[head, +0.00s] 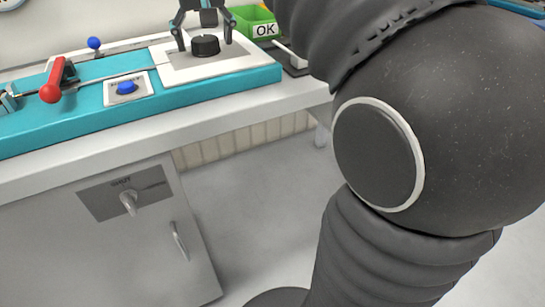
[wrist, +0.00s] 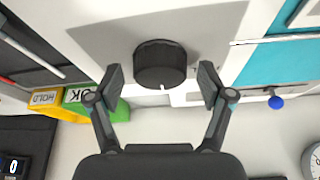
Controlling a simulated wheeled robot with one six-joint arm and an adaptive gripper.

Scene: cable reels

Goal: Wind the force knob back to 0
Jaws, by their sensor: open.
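The force knob (head: 205,45) is a black ribbed dial on a pale panel (head: 232,62) at the right end of the teal bench unit. In the wrist view the knob (wrist: 160,66) shows a white pointer mark on its rim, at the lower edge of the picture side. My gripper (head: 204,32) is above the knob in the head view, with a finger on either side. In the wrist view my gripper (wrist: 161,85) is open, its pads left and right of the knob with visible gaps. The scale around the knob is mostly hidden.
A red-handled lever (head: 52,85), a blue button (head: 126,87) and a blue ball knob (head: 94,43) are left of the knob. A green OK bin (head: 250,18) stands behind it, with a yellow HOLD bin (wrist: 42,103) beside. A small display (wrist: 14,167) reads 0.

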